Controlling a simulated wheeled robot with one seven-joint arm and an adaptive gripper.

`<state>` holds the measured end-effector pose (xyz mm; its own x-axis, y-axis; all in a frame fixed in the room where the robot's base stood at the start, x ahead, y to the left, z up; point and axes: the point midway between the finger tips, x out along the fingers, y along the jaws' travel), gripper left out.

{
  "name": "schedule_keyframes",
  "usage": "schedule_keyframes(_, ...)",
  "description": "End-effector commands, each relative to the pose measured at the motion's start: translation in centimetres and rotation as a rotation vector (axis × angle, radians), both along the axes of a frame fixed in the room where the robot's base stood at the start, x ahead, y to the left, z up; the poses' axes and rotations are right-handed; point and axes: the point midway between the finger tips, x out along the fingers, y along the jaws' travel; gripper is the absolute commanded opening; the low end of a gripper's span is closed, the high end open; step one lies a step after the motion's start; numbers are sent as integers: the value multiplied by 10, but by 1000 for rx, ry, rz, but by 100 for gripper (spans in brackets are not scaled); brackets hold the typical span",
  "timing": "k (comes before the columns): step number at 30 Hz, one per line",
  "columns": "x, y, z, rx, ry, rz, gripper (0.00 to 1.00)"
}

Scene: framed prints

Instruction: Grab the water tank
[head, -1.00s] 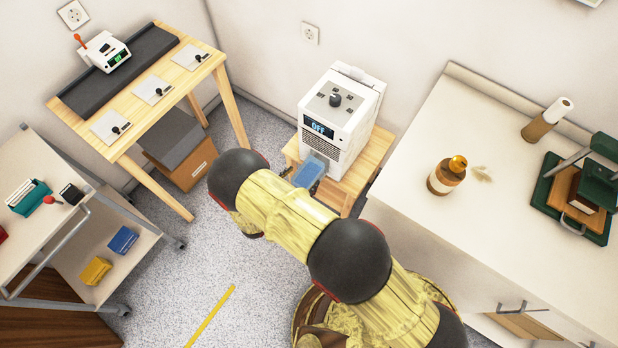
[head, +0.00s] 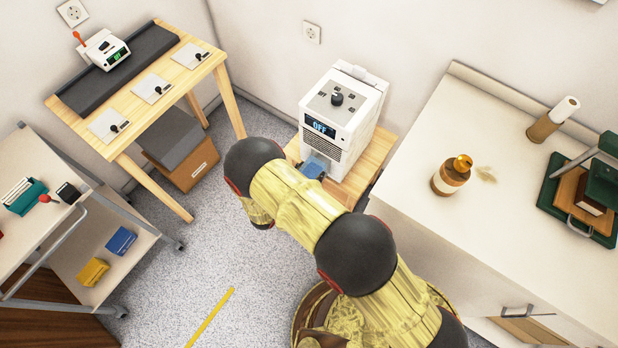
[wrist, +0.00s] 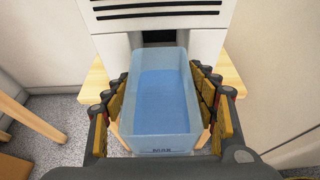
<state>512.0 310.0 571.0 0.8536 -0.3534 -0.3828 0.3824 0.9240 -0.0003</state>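The water tank is a translucent blue, open-topped box (wrist: 163,100), upright at the front of a white machine (head: 345,108). Its far end is at the machine's dark opening in the wrist view. In the head view only a small blue part of it (head: 313,167) shows past my arm. My gripper (wrist: 163,105) has one finger on each side of the tank, near its side walls. The fingers look spread, with narrow gaps along the walls. Contact low on the walls is hard to make out. The gripper is hidden behind my arm in the head view.
The machine stands on a small wooden stool (head: 372,165) by the wall. A wooden workbench (head: 170,100) and a cart (head: 45,190) are on the left.

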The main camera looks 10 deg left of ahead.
Motion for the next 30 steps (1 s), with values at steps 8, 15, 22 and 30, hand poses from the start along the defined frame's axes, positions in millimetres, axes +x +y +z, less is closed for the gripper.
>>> schedule_keyframes(8,0,0,0,0,0,0,40)
schedule_keyframes(15,0,0,0,0,0,0,26)
schedule_keyframes(22,0,0,0,0,0,0,13)
schedule_keyframes(30,0,0,1,0,-1,0,13)
